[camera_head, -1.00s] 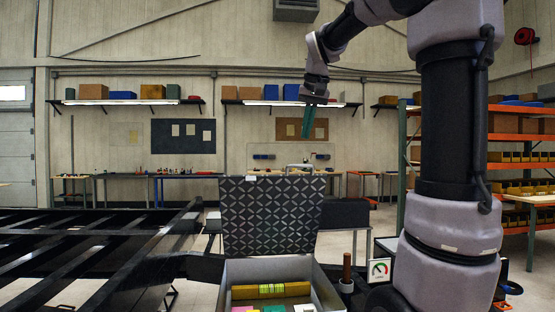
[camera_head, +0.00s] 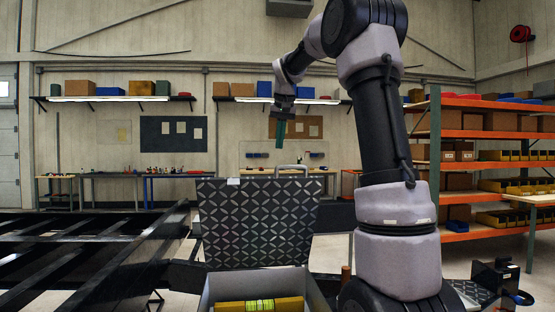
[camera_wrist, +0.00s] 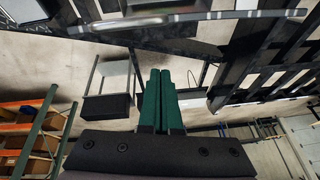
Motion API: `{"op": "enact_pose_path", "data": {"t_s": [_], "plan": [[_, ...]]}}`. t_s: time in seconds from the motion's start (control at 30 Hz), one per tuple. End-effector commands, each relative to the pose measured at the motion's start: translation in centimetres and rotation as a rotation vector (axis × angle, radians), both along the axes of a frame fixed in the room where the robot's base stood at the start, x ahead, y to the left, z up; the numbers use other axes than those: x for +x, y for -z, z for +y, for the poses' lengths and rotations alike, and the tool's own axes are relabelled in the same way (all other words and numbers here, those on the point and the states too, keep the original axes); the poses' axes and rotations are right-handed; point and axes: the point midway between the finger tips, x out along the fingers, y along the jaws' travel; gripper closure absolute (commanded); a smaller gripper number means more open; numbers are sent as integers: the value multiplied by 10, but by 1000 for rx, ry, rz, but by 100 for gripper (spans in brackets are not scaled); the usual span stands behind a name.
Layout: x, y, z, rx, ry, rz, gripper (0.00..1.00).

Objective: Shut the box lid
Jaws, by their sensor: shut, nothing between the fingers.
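The box (camera_head: 312,288) stands at the bottom middle of the head view, cut off by the lower edge. Its lid (camera_head: 258,222), dark with a light geometric pattern, stands upright and open at the back of the box. A grey handle (camera_head: 291,169) shows at the lid's top edge. My gripper (camera_head: 280,132), with green fingers, is shut and empty, above and behind the lid, pointing down. The green fingers (camera_wrist: 159,85) lie side by side in the wrist view, where a pale edge with a handle, likely the lid's, runs along the top.
A dark slatted frame (camera_head: 70,258) fills the left side. Orange shelving (camera_head: 465,132) stands at right. The air around my gripper looks clear.

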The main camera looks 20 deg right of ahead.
Motion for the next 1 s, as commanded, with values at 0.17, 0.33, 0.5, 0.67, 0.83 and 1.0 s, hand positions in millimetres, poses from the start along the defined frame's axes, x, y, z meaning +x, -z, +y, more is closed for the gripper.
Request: {"op": "enact_pose_path", "data": {"t_s": [0.17,0.33,0.5,0.67,0.83,1.0], "plan": [[14,36,-1,0,0,3,100],[-4,49,7,0,-1,0,100],[-13,57,12,0,-1,0,100],[-15,59,13,0,-1,-1,100],[-15,58,13,1,0,-1,100],[-16,60,15,-2,-2,-8,100]]}}
